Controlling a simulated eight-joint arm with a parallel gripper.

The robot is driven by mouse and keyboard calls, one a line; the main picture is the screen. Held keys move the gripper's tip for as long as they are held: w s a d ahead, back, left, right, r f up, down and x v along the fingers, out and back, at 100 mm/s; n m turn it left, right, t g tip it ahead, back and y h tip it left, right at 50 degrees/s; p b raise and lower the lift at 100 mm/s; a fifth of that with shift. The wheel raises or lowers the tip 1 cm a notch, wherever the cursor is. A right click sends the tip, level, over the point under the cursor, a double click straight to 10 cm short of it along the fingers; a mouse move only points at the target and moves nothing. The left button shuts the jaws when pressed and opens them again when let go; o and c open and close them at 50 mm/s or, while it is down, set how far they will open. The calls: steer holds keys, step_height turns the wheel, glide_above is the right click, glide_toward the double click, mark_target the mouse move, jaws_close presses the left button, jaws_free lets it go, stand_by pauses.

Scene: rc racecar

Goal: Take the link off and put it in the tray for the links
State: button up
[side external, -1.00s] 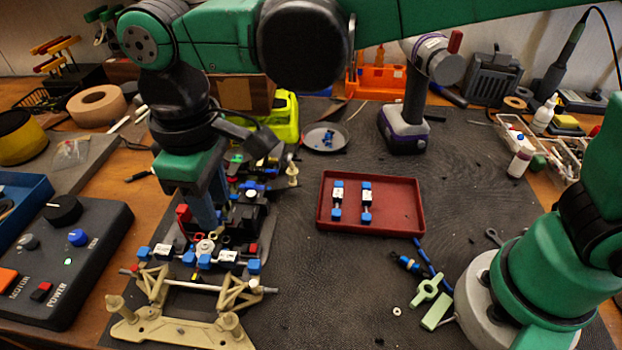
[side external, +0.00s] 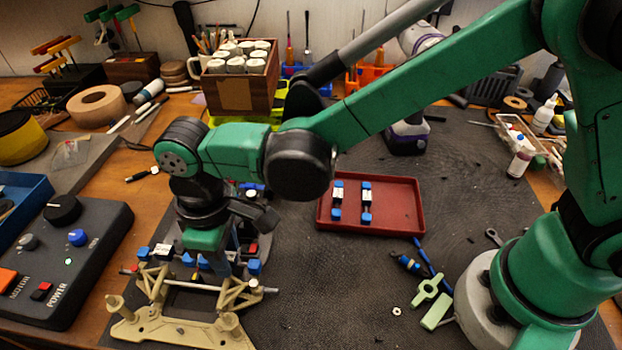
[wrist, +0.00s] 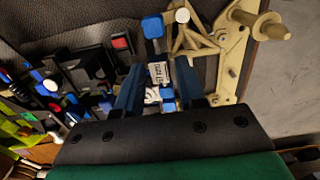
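The car (side external: 180,318), with a beige front end, stands at the left of the mat. A link (wrist: 158,73) with a white label and blue ends lies across its front end. My gripper (wrist: 159,68) is open, with its two blue fingers on either side of this link and a gap visible. In the side view my gripper (side external: 222,264) is low over the car's front and hides most of this link; one blue end (side external: 254,267) shows. A second link (side external: 163,251) sits on the car to its left. The red tray (side external: 398,215) holds two similar links (side external: 337,201) (side external: 366,202).
A control box (side external: 70,250) stands left of the car. A green part (side external: 427,290), a washer (side external: 397,310) and blue tools (side external: 408,263) lie right of the mat's middle. A wooden box of white rolls (side external: 240,85) stands behind. The mat between car and tray is largely clear.

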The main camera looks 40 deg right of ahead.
jaws_close()
steer(key=shift+r, duration=0.6)
stand_by(0.5)
steer(key=shift+r, duration=2)
